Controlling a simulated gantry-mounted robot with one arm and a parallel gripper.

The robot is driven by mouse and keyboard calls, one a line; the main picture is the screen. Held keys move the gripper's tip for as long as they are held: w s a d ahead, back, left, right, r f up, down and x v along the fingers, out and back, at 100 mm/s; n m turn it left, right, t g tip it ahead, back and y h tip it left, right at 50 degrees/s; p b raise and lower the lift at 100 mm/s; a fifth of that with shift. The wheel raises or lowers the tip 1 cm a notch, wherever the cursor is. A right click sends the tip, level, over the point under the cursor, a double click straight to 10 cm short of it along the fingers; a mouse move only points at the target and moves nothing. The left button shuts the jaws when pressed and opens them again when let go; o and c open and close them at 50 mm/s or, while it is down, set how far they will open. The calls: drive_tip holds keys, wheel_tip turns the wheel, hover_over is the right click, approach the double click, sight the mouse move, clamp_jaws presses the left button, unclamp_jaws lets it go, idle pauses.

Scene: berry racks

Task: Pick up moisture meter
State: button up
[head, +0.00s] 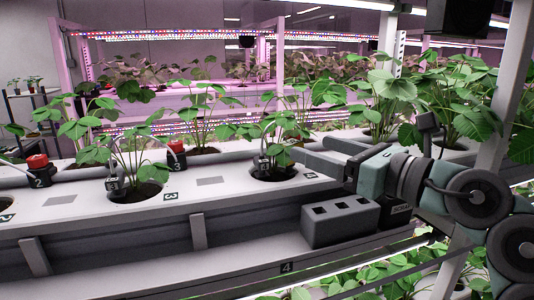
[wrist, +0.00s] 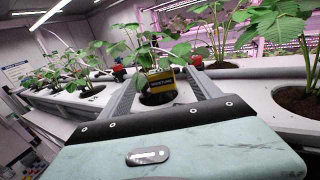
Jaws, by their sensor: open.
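A small box-shaped meter with a yellow and dark face (wrist: 161,84), which looks like the moisture meter, stands in a plant hole in the wrist view. In the head view a small grey meter (head: 263,164) stands in the soil of the middle right plant hole. A similar meter (head: 112,183) stands in the plant hole to its left. My gripper (head: 298,156) reaches in from the right, just right of the nearer meter. In the wrist view my gripper (wrist: 162,72) is open, with the meter framed between its fingers. I cannot tell whether they touch it.
Leafy plants (head: 205,105) grow along the white rack channel (head: 75,208), with leaves close to my gripper. Red-topped valves (head: 37,162) stand on the left. A grey box with square openings (head: 340,222) sits below my gripper. A rack post (head: 497,90) stands at right.

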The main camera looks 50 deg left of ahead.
drive_tip(key=a+p, duration=0.1)
drive_tip(key=a, duration=0.4)
drive_tip(key=a+p, duration=0.1)
drive_tip(key=a, duration=0.1)
drive_tip(key=a+p, duration=0.1)
drive_tip(key=a, duration=0.1)
drive_tip(key=shift+s+a+p, duration=0.2)
drive_tip(key=shift+a+p, duration=0.05)
drive_tip(key=shift+p, duration=0.1)
drive_tip(key=shift+a+f, duration=0.15)
drive_tip(key=shift+a, duration=0.25)
clamp_jaws()
